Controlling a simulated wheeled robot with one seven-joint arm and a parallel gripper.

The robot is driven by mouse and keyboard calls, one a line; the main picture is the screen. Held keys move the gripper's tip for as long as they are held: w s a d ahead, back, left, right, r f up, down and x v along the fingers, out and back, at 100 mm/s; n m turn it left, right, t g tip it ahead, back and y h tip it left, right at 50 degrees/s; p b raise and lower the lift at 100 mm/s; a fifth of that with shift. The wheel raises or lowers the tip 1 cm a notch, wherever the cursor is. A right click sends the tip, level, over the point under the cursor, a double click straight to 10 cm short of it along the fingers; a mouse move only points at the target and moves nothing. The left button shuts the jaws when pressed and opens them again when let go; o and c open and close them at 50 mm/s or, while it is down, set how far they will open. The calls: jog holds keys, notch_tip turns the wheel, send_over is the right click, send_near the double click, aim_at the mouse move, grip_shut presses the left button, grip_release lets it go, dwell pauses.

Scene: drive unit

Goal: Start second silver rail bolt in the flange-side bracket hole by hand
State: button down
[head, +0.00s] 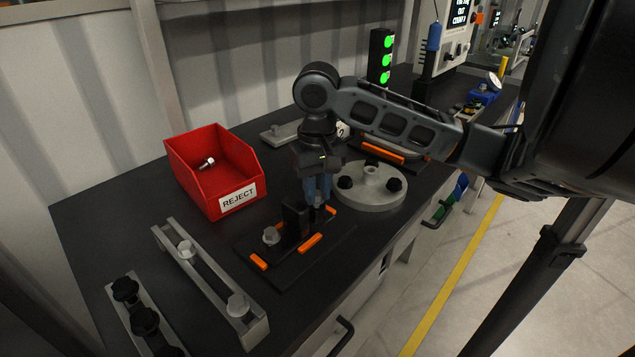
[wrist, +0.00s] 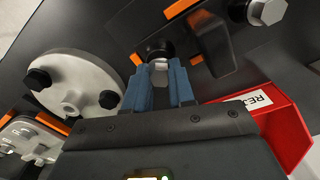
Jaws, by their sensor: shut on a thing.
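My gripper (head: 318,195) points down over the flange-side end of the black bracket (head: 296,222). In the wrist view my gripper (wrist: 162,78) has its blue fingers closed on a silver bolt (wrist: 160,65). The bolt's far end is toward a dark round part of the bracket (wrist: 205,45); I cannot tell whether it has entered the hole. Another silver bolt (head: 271,236) stands at the bracket's other end, its hex head showing large in the wrist view (wrist: 262,12). The grey flange (head: 370,196) with black bolts lies just right of my gripper.
A red REJECT bin (head: 213,170) holds one silver bolt (head: 207,164). A rail (head: 212,282) with two silver bolts and a rack with black knobs (head: 145,320) lie at the front left. Orange clips (head: 310,242) edge the bracket's dark plate. A green-lit stack light (head: 383,57) stands behind.

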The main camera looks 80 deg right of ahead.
jog(key=c, duration=0.9)
grip_release()
jog(key=shift+o, duration=0.2)
notch_tip(320, 180, up, 8)
jog(key=shift+f, duration=0.15)
notch_tip(320, 180, up, 5)
jog(key=p, duration=0.5)
send_over(317, 194)
